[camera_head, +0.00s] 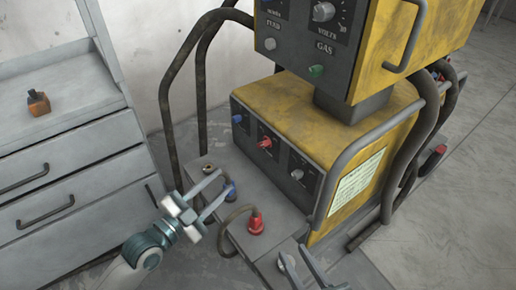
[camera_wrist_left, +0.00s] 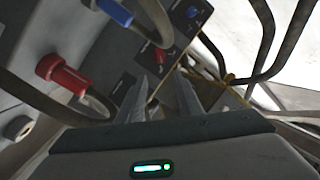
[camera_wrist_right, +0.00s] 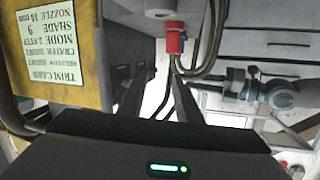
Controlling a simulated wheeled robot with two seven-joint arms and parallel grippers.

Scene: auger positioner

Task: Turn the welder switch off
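The yellow welder (camera_head: 290,105) stands in the middle of the head view. Its lower front panel carries a blue knob (camera_head: 238,118), a red switch (camera_head: 264,142) and a grey knob (camera_head: 297,174). Labels there are too small to read. My left gripper (camera_head: 225,179) is open and empty, left of this panel and over the lower ledge. In the left wrist view, the red switch (camera_wrist_left: 163,56) shows just beyond the open fingertips (camera_wrist_left: 160,84), apart from them. My right gripper (camera_head: 293,254) is open and empty near the bottom edge, right of the red cable plug (camera_head: 256,224).
A blue cable plug (camera_head: 230,190) and the red one sit on the ledge with looping cables. Bent tube rails (camera_head: 348,160) flank the welder. A grey drawer cabinet (camera_head: 65,185) bearing a small orange-brown object (camera_head: 38,103) stands at left. Open floor lies at right.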

